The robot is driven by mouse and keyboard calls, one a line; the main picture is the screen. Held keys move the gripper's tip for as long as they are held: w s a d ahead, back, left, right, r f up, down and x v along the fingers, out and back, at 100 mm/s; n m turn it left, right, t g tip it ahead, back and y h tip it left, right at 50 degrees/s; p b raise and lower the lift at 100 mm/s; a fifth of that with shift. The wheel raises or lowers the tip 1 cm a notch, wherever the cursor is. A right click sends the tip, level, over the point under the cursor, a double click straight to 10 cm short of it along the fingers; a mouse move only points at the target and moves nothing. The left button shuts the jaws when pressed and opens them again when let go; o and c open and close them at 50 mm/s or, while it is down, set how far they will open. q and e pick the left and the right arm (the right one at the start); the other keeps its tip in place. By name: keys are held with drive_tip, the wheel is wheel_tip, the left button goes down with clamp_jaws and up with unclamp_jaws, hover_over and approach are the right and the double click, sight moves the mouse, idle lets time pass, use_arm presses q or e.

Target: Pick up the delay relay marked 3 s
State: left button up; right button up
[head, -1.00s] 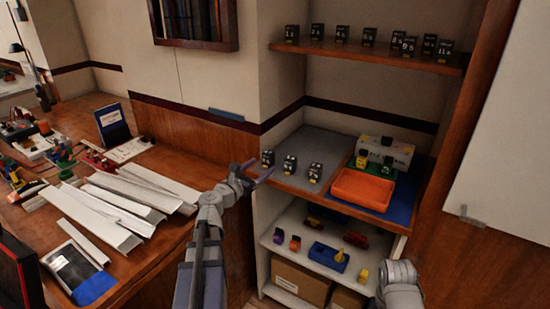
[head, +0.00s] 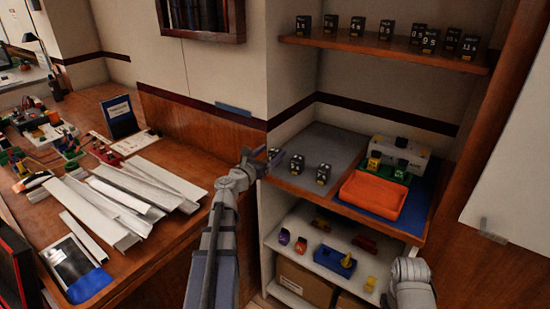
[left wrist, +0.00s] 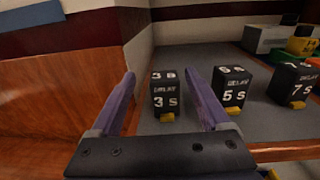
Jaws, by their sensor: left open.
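The delay relay marked 3 s (left wrist: 164,98) is a black block with white lettering and a yellow tab, upright on the grey counter mat. It also shows in the head view (head: 273,155), leftmost of three relays and partly hidden by the gripper. My left gripper (head: 260,162) is open at the counter's left front edge. In the left wrist view its purple fingers (left wrist: 174,80) frame the 3 s relay; I cannot tell whether the tips reach it. The relay marked 5 s (left wrist: 231,92) stands just right of the right finger. My right gripper is out of view.
The relay marked 7 s (left wrist: 293,86) stands farther right. More relays stand on the wooden shelf (head: 390,48) above. White trunking lengths (head: 135,195) lie on the left desk.

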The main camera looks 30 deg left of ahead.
use_arm(q)
drive_tip(key=w, duration=0.5)
drive_tip(key=shift+d+f, duration=0.25)
drive_tip(key=shift+d, duration=0.1)
drive_tip(key=shift+c, duration=0.2)
clamp_jaws()
